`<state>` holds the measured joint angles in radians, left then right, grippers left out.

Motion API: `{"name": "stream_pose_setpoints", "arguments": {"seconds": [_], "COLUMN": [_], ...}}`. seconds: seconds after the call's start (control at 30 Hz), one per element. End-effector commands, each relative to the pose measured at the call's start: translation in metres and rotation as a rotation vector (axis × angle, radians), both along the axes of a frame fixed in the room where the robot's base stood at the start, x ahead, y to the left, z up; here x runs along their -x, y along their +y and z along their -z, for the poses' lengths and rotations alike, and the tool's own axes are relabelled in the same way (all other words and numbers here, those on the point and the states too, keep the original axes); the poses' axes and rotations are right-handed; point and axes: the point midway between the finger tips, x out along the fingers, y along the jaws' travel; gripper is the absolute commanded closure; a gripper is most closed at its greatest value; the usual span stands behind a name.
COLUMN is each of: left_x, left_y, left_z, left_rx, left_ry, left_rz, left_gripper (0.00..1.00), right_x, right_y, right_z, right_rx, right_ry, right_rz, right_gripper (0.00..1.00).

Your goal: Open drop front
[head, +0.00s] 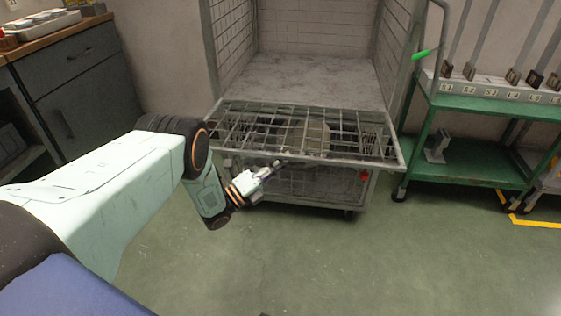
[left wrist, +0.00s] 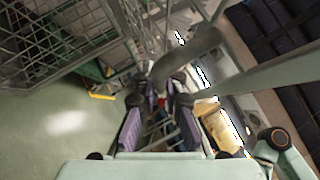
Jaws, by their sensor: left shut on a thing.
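The wire cage trolley (head: 314,72) stands ahead with its front opening towards me. Its mesh drop front (head: 340,160) is swung down and out, lying nearly flat above the lower front of the cage. My left gripper (head: 277,166) is at the near rail of the drop front, left of its middle, shut on that rail. The exact contact is partly hidden. My right gripper is not in view.
A red part (head: 364,175) shows at the cage's lower right. A green rack (head: 470,167) with labelled slots stands to the right. A grey cabinet (head: 75,85) with a wooden top is at the left. The green floor in front is clear.

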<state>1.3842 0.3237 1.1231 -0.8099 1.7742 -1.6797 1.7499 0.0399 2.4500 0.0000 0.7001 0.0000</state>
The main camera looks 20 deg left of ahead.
Motion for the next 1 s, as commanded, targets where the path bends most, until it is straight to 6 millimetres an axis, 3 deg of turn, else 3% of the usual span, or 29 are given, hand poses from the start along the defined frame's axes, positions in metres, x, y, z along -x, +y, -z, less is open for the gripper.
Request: {"name": "stream_pose_setpoints", "arguments": {"seconds": [0.5, 0.53, 0.8, 1.0], "left_x": [0.0024, 0.0024, 0.0015, 0.0012], "left_y": [0.0001, 0.0001, 0.0005, 0.0009], "left_z": [0.0049, 0.0048, 0.0025, 0.0020], "left_rx": [0.001, 0.001, 0.000, -0.001], "left_ry": [-0.004, -0.004, -0.009, -0.008], "left_rz": [0.004, 0.004, 0.002, 0.001], "left_gripper": [1.00, 0.89, 0.66, 0.66], "right_x": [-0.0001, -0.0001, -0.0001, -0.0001], "right_y": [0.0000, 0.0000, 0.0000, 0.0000], "right_z": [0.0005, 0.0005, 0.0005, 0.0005], "right_rx": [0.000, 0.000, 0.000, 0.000], "right_ry": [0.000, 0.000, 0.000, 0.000], "right_rz": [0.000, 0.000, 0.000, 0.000], "right_gripper": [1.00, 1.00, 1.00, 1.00]}}
